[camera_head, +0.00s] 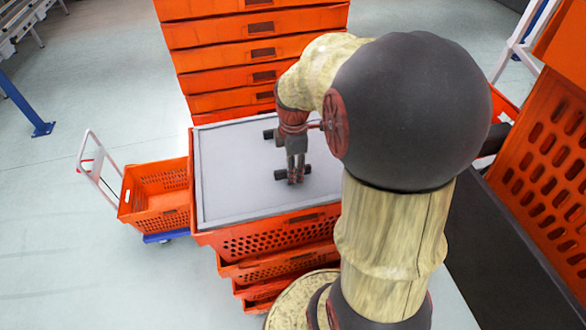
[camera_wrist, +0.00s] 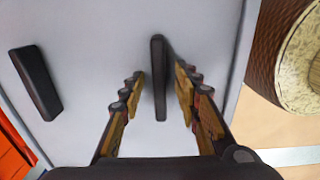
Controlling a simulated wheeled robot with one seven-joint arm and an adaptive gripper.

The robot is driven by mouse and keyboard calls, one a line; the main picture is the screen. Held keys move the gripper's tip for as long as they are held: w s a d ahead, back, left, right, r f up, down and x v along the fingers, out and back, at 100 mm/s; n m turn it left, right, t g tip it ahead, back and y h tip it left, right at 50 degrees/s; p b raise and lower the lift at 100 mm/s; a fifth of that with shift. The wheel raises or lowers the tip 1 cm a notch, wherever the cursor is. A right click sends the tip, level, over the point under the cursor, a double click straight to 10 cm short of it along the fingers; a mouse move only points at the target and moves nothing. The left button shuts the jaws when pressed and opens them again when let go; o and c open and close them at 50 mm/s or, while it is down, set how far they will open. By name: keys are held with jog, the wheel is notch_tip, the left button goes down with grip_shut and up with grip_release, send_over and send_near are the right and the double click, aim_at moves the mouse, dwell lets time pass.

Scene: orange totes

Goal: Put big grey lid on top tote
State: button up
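The big grey lid (camera_head: 235,165) lies flat over the top tote (camera_head: 275,238) of the near orange stack. It carries two dark bar handles, a far one (camera_head: 269,134) and a near one (camera_head: 279,175); in the wrist view they are the left handle (camera_wrist: 36,83) and the middle handle (camera_wrist: 158,78). My gripper (camera_head: 297,177) points down at the near handle. In the wrist view my gripper (camera_wrist: 160,85) is open, with a finger on each side of the middle handle and gaps visible to both. My arm hides the lid's right part in the head view.
A tall stack of orange totes (camera_head: 250,52) stands right behind the lid. An orange crate on a blue trolley (camera_head: 155,195) is to the left. Large orange crates (camera_head: 550,165) stand at the right.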

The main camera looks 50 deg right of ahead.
notch_tip(320, 180, up, 12)
dwell(0.6)
jog(key=shift+s+a, duration=0.1)
jog(key=s+a+r+m+t, duration=0.15)
jog(key=a+m, duration=0.25)
jog(key=a, duration=0.4)
jog(key=s+a+m+t, duration=0.2)
jog(key=s+a+m, duration=0.15)
jog(key=a, duration=0.35)
jog(key=s+a+r+m+t, duration=0.15)
jog(key=a+m, duration=0.25)
jog(key=a, duration=0.4)
notch_tip(320, 180, down, 21)
jog(key=b, duration=2.1)
jog(key=shift+s+d+f, duration=0.15)
jog(key=shift+s+d, duration=0.05)
jog(key=shift+d, duration=0.15)
